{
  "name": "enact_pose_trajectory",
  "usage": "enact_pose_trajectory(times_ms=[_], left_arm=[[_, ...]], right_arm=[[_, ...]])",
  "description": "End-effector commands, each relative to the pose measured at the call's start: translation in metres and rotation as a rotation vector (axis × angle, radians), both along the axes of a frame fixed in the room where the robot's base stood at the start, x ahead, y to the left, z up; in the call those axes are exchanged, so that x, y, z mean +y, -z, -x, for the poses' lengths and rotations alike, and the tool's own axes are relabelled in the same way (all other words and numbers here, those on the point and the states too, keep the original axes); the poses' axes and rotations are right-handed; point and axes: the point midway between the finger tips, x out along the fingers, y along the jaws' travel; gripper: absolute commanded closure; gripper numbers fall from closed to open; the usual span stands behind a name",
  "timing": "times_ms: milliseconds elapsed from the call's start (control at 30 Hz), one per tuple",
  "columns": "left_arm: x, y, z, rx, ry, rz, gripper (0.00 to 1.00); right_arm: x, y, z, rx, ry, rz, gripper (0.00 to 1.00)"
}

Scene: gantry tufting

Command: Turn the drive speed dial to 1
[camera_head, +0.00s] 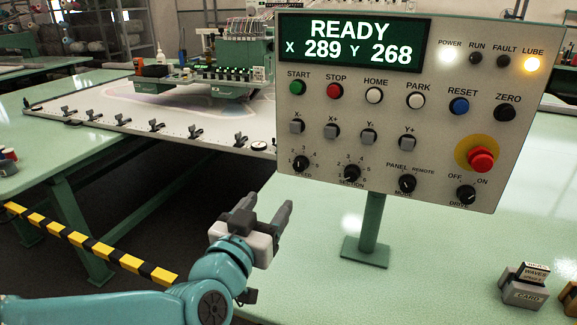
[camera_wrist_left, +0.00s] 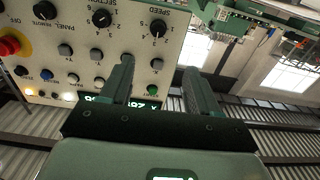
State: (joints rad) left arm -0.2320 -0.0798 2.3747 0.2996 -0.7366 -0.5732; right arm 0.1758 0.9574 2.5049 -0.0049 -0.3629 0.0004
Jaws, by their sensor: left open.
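The speed dial (camera_head: 301,163) is a black knob at the lower left of the grey control panel (camera_head: 440,125), ringed by numbers. Its pointer is too small to read surely. In the left wrist view the dial (camera_wrist_left: 158,28) shows upside down, beyond the fingertips. My left gripper (camera_head: 267,205) is open and empty, below and left of the panel in the head view, apart from the dial. In the left wrist view its two dark fingers (camera_wrist_left: 158,65) reach up toward the panel with a gap between them. My right gripper is in neither view.
The section dial (camera_head: 351,173) sits close to the right of the speed dial, with jog buttons (camera_head: 331,131) above. A red stop button (camera_head: 481,159) is at the right. A striped barrier (camera_head: 90,245) and the tufting frame (camera_head: 190,125) lie left. Card blocks (camera_head: 524,287) stand lower right.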

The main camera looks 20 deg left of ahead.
Motion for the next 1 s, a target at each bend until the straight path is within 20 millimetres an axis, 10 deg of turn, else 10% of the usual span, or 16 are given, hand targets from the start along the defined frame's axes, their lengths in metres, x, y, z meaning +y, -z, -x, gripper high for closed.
enact_pose_trajectory(times_ms=[600, 1000], left_arm=[[-0.004, 0.0, -0.129, 0.003, 0.002, 0.0, 0.39], [-0.003, 0.001, -0.156, 0.002, 0.001, 0.001, 0.39]], right_arm=[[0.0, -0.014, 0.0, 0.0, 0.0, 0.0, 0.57], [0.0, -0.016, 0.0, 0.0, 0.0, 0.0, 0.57]])
